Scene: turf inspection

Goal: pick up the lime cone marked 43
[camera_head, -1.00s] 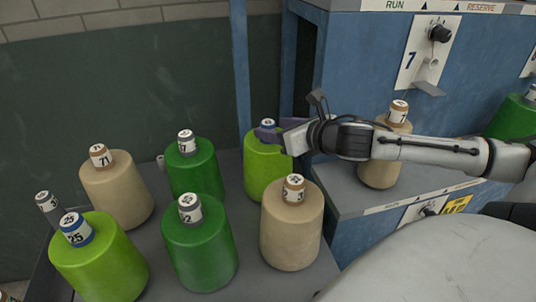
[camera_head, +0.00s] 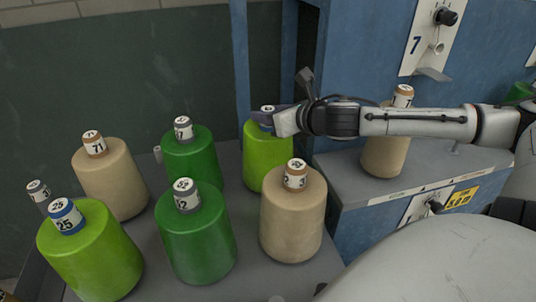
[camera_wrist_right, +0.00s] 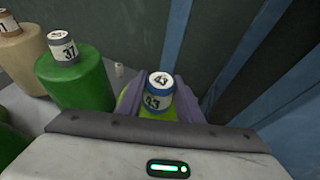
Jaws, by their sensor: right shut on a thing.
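The lime cone marked 43 (camera_head: 264,160) stands upright at the back right of the grey tray top (camera_head: 250,275). In the right wrist view its blue-banded top marked 43 (camera_wrist_right: 160,92) sits between the two purple fingers. My right gripper (camera_head: 265,117) reaches in from the right at the cone's top and is shut on it. In the head view the gripper covers much of the top. My left gripper is not in view.
Close by stand a dark green cone marked 37 (camera_head: 190,160), another marked 42 (camera_head: 195,240), a beige cone (camera_head: 291,220), a beige one marked 71 (camera_head: 110,180) and a lime one marked 25 (camera_head: 90,255). A blue machine (camera_head: 370,50) with a beige cone (camera_head: 384,155) is at right.

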